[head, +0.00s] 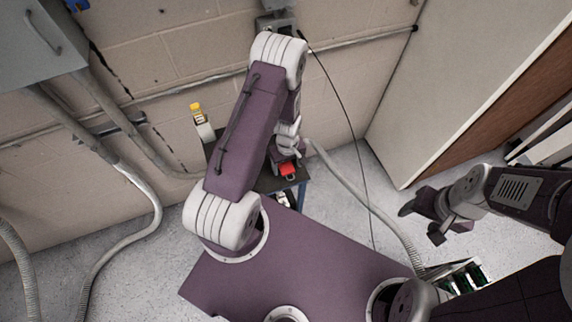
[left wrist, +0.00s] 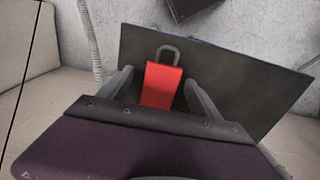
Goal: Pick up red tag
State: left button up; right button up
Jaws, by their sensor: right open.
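The red tag (left wrist: 161,86) with a grey loop at its top lies on a dark tabletop (left wrist: 235,85) in the left wrist view. It also shows as a small red patch in the head view (head: 288,170). My left gripper (left wrist: 159,77) is open, with one finger on each side of the tag and a visible gap on both sides. The tag's lower end is hidden behind the gripper body. In the head view my left gripper (head: 286,156) is partly hidden by its own arm. My right gripper (head: 420,224) is open and empty, over the floor at the right.
A yellow-topped device (head: 201,118) stands at the left of the small dark table. Grey conduits (head: 130,175) run along the wall at the left. A large pale cabinet (head: 455,75) stands at the right. A black cable hangs behind my left arm.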

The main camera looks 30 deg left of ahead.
aim_at(287, 168)
pick_arm(q)
jog(key=shift+s+a, duration=0.1)
jog(key=shift+s, duration=0.1)
jog(key=c, duration=1.4)
jog(key=shift+w, duration=0.1)
jog(key=shift+r, duration=0.1)
jog(key=shift+r, duration=0.6)
notch_tip(287, 168, up, 3)
jog(key=shift+f+b, duration=0.1)
jog(key=shift+b, duration=0.55)
jog(key=s+d+r+p, duration=0.1)
jog(key=s+d+r, duration=0.1)
jog(key=s, duration=0.1)
jog(key=s+d+r+p, duration=0.2)
jog(key=s, duration=0.1)
jog(key=s+d+r+p, duration=0.2)
jog(key=s+r, duration=0.1)
jog(key=shift+s+d, duration=0.3)
jog(key=shift+s, duration=0.1)
